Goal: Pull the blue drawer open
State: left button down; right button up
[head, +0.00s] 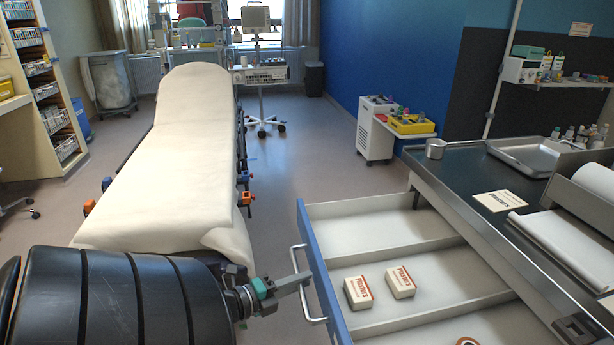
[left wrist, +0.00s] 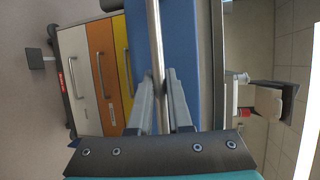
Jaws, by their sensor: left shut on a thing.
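The blue drawer (head: 313,252) stands pulled well out of the cabinet under the dark worktop, in the head view. Its inside shows pale compartments with two small plasters boxes (head: 358,292) (head: 400,282) in the middle one. A round item lies partly cut off in the near one. My left gripper (head: 304,279) is shut on the drawer's metal bar handle (head: 296,258). In the left wrist view the handle bar (left wrist: 154,35) runs between the two fingers (left wrist: 160,100), in front of the blue drawer front (left wrist: 182,45). My right gripper is not seen.
The worktop (head: 470,185) carries a steel tray (head: 530,154), a metal cup (head: 436,148) and a paper roll. A stretcher (head: 180,140) stands to the left. Floor lies free between stretcher and drawer. Orange (left wrist: 105,65) and yellow (left wrist: 121,55) drawers show shut.

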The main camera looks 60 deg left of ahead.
pick_arm(q)
jog(key=c, duration=0.8)
grip_release()
jog(key=shift+c, duration=0.2)
jog(key=shift+s, duration=0.1)
jog(key=s+r+p, duration=0.1)
jog(key=s+r, duration=0.1)
jog(key=s, duration=1.3)
jog(key=shift+r+p, duration=0.35)
jog(key=shift+r, duration=0.05)
jog(key=shift+w+d, duration=0.1)
